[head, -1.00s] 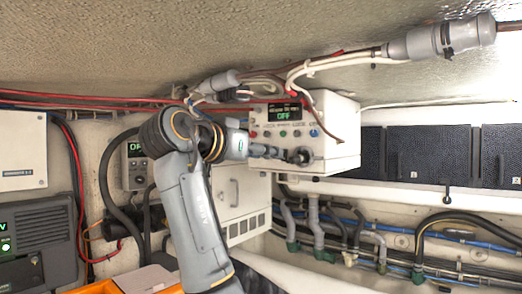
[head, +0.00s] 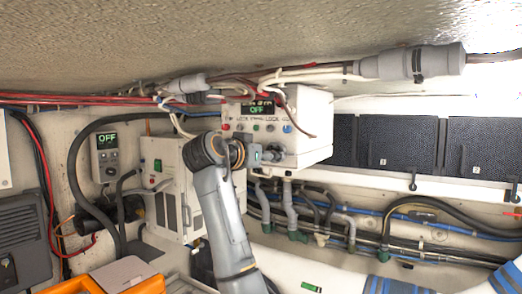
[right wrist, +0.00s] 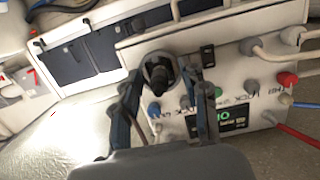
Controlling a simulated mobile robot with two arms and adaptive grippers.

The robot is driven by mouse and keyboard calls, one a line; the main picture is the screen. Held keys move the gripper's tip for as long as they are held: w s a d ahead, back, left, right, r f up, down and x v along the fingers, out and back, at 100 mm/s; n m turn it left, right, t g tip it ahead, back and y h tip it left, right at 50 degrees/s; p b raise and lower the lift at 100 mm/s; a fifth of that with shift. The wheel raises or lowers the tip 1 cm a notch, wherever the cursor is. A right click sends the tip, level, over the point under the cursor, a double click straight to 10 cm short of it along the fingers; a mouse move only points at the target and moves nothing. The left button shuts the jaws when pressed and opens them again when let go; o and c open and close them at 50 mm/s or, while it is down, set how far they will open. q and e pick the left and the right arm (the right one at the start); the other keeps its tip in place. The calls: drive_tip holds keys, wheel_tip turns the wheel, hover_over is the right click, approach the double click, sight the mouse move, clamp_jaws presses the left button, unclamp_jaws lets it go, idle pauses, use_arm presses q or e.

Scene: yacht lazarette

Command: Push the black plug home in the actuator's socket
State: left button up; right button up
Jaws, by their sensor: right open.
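The actuator is a white box (head: 315,130) under the overhead, with a green "OFF" display and coloured connectors on its face. It also fills the right side of the right wrist view (right wrist: 225,60). There the black plug (right wrist: 158,73) sits at a dark round socket ring on that face; I cannot tell how deep it is. My right gripper (right wrist: 166,68) is open, its dark fingers on either side of the plug, with no clear grip on it. In the head view my right gripper (head: 272,153) is at the box's lower face and hides the plug. My left gripper is out of view.
Cables and a grey connector (head: 410,64) run above the box. A white cabinet (head: 172,185) stands below left, with a small OFF controller (head: 105,155) beside it. Pipes and hoses (head: 350,225) run below right. An orange case (head: 125,275) is at the bottom left.

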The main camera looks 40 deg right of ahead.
clamp_jaws()
drive_tip(key=shift+d+r, duration=0.1)
idle(0.6)
drive_tip(key=shift+c, duration=1.9)
unclamp_jaws()
drive_tip(key=o, duration=0.4)
drive_tip(key=shift+c, duration=0.2)
drive_tip(key=shift+w+d, duration=0.1)
drive_tip(key=shift+w, duration=0.05)
